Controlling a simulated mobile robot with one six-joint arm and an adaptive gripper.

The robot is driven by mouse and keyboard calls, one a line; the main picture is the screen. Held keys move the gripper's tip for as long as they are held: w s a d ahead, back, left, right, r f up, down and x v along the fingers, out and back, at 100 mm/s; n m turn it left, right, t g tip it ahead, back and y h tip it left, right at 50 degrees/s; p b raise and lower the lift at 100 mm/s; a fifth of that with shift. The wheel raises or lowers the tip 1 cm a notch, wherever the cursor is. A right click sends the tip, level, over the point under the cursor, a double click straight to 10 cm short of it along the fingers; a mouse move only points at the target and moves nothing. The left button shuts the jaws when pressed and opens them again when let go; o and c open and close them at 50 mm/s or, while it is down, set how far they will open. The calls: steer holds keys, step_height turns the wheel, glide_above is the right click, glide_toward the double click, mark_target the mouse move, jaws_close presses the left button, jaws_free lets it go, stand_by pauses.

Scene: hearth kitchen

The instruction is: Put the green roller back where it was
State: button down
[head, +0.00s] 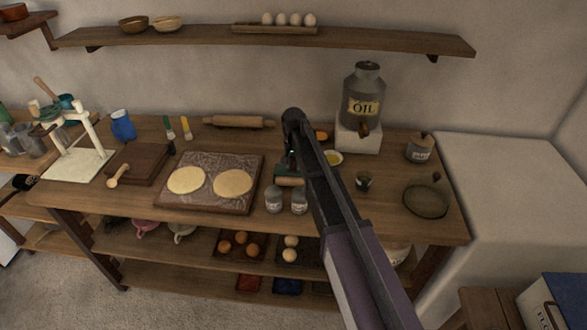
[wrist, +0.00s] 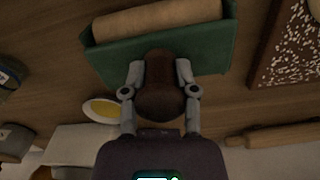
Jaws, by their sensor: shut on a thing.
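The green roller, a pale wooden cylinder in a green holder with a dark brown knob handle, fills the top of the wrist view (wrist: 160,20). My gripper (wrist: 158,78) is shut on the brown handle, one finger on each side. In the head view the wooden cylinder of the roller (head: 290,182) shows beside my arm, above the worktable, right of the floured board and behind two small grey jars. My arm hides part of it and most of the gripper there. I cannot tell whether the roller touches the table.
The floured board (head: 211,204) bears two dough rounds. Two small jars (head: 274,199) stand near the front. A yellow-filled dish (head: 333,157), an oil can (head: 363,96) on a white block, and a rolling pin (head: 238,122) are behind. A cream stand (head: 78,163) is far left.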

steer(key=shift+s+f+b, duration=0.2)
steer(key=shift+f+b, duration=0.3)
steer(key=shift+b, duration=0.15)
stand_by(0.3)
steer(key=c, duration=0.7)
jaws_free()
steer(key=o, duration=0.3)
steer(key=shift+w+f, duration=0.1)
steer(key=shift+f, duration=0.05)
steer(key=shift+w, duration=0.1)
step_height(320, 180, up, 13)
steer(key=p, duration=1.3)
steer(key=s+d, duration=0.7)
steer(key=s, duration=0.1)
steer(key=s+d+n, duration=0.1)
steer(key=s+d, duration=0.7)
steer(key=s, duration=0.1)
steer(key=s+d+n, duration=0.1)
steer(key=s+d, duration=0.7)
steer(key=s, duration=0.1)
